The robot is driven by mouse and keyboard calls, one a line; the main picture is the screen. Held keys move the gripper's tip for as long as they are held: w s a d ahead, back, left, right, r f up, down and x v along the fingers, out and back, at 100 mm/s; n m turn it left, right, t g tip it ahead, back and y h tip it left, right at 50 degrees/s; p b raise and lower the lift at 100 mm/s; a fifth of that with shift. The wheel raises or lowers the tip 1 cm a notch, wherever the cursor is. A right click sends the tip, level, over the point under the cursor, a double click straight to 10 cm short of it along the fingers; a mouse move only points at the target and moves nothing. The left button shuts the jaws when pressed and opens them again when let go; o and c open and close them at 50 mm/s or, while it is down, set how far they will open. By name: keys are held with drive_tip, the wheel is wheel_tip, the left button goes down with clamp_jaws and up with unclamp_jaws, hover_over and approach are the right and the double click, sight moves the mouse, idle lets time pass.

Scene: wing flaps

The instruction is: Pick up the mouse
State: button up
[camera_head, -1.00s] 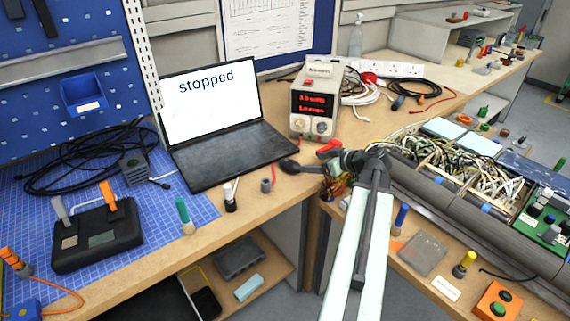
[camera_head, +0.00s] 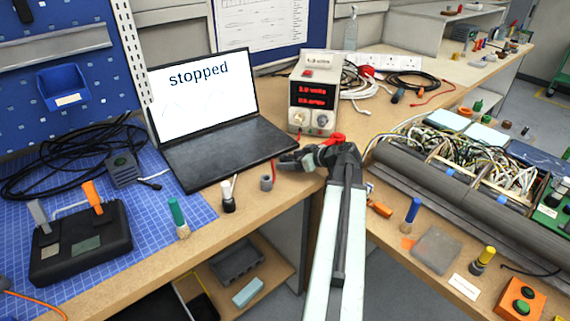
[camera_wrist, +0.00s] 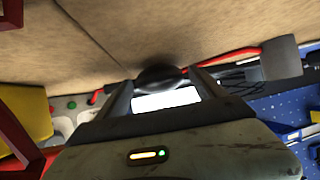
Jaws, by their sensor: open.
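The mouse is a dark rounded shape (camera_wrist: 158,74) in the wrist view, lying on the wooden bench top between the ends of my gripper's fingers. Whether the fingers touch it I cannot tell. In the head view, my gripper (camera_head: 294,157) is low over the bench, just right of the laptop's front corner. There the dark mouse merges with the dark fingers and is mostly hidden. My gripper is open.
The laptop (camera_head: 232,155) stands close to the left of my gripper. A power supply (camera_head: 313,95) with a red lead is behind it.

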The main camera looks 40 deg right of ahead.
drive_tip(key=shift+s+r, duration=0.1)
drive_tip(key=shift+r, duration=0.05)
drive_tip(key=shift+a, duration=0.1)
drive_tip(key=c, duration=1.5)
drive_tip(key=shift+r, duration=0.1)
